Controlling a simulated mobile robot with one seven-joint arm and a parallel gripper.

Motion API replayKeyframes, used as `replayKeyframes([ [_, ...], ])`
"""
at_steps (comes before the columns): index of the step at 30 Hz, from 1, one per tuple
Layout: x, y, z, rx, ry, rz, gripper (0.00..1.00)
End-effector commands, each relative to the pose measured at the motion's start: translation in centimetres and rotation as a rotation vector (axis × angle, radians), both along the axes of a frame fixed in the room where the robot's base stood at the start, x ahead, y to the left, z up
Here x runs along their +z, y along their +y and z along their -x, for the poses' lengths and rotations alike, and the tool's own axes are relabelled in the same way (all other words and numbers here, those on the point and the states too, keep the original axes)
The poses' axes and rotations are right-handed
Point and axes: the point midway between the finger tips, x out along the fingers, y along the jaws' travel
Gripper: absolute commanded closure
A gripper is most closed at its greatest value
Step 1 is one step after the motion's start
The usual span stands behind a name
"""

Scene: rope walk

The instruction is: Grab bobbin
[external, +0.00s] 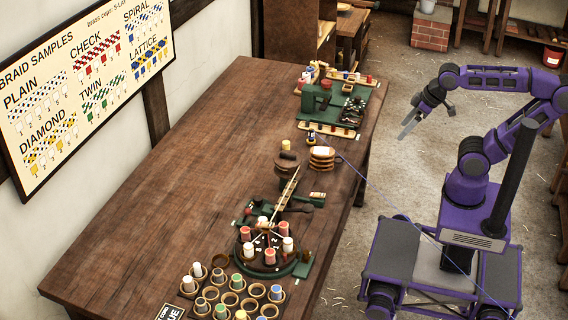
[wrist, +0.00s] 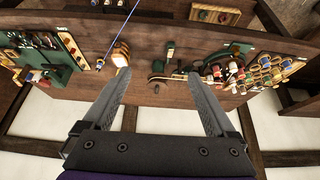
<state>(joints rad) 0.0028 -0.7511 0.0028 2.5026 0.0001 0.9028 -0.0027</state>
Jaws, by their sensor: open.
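Several bobbins in red, white, green, blue and yellow are on the long table; which one is meant cannot be told. Red and white bobbins (external: 270,256) stand on a round dark plate with a green base (external: 302,269) at the table's near end. Other bobbins (external: 221,311) sit in a rack of brown cups (external: 257,290) in front of it. In the wrist view bobbins (wrist: 233,67) are small, at the right. My gripper (external: 407,130) is open and empty, raised beyond the table's right edge; its two fingers (wrist: 158,77) are spread in the wrist view.
A green machine (external: 318,98) with small racks stands at the table's far end. Stacked wooden rings (external: 321,158) and a brown pot (external: 288,165) are mid-table. A blue line (external: 380,195) runs from there past my base. The table's left half (external: 150,190) is bare.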

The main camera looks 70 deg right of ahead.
Motion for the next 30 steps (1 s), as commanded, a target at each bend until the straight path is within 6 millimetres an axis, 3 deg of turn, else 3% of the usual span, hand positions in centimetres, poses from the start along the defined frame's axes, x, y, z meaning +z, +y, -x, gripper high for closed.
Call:
replayKeyframes([
  [3, 0.1, 0.0, -0.1, 0.000, -0.002, -0.001, 0.26],
  [11, 0.2, 0.0, -0.2, 0.001, -0.006, -0.003, 0.26],
  [14, 1.1, -0.6, -1.1, 0.020, -0.023, -0.005, 0.26],
  [17, 3.0, -2.3, -3.3, 0.053, -0.059, -0.002, 0.26],
  [23, 7.0, -9.8, -9.7, 0.096, -0.130, 0.072, 0.26],
  [30, 10.0, -21.3, -16.4, 0.073, -0.145, 0.296, 0.26],
])
